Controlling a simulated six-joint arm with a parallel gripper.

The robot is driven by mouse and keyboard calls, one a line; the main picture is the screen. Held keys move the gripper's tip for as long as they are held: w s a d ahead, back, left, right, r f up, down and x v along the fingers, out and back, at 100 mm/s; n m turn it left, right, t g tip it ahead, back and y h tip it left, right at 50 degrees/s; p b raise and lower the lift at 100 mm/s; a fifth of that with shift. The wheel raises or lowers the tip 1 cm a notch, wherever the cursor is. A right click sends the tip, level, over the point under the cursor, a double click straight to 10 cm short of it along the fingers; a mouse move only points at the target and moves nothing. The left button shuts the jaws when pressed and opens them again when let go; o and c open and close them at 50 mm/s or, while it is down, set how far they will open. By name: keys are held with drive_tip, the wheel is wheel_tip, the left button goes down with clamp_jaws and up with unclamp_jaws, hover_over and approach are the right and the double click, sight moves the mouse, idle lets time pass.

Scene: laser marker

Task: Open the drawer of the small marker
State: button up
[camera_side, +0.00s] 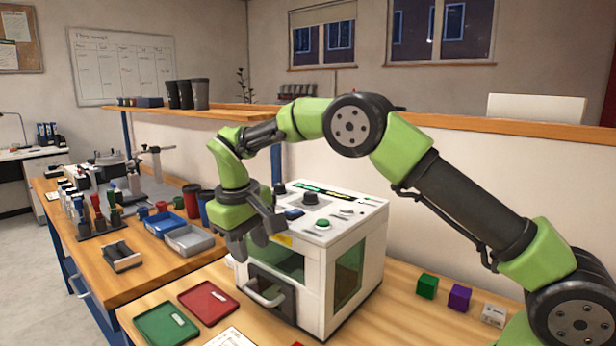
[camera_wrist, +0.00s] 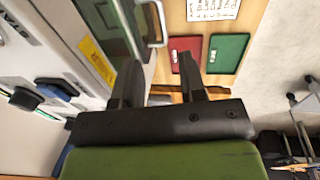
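The small marker (camera_side: 345,262) is a white box on the wooden bench, with tinted windows and knobs and a green button on top. Its dark drawer (camera_side: 272,293) is low on the front face and has a pale bar handle (camera_side: 262,296). The drawer looks closed. The handle also shows in the wrist view (camera_wrist: 155,24). My gripper (camera_side: 258,242) is in front of the marker's upper front edge, above the handle and apart from it. In the wrist view my gripper's two fingers (camera_wrist: 160,75) stand apart with nothing between them.
A red tray (camera_side: 208,302) and a green tray (camera_side: 165,325) lie on the bench left of the marker, near a white sheet (camera_side: 230,338). Green (camera_side: 427,286) and purple (camera_side: 459,297) cubes sit to its right. A second bench at left holds bins and tools.

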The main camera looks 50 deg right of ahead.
drive_tip(key=s+r+m+t+y, duration=0.2)
drive_tip(key=s+r+t, duration=0.1)
drive_tip(key=s+r, duration=0.9)
drive_tip(key=shift+d+r, duration=0.45)
drive_tip(key=shift+r, duration=0.3)
drive_tip(key=shift+s, duration=0.1)
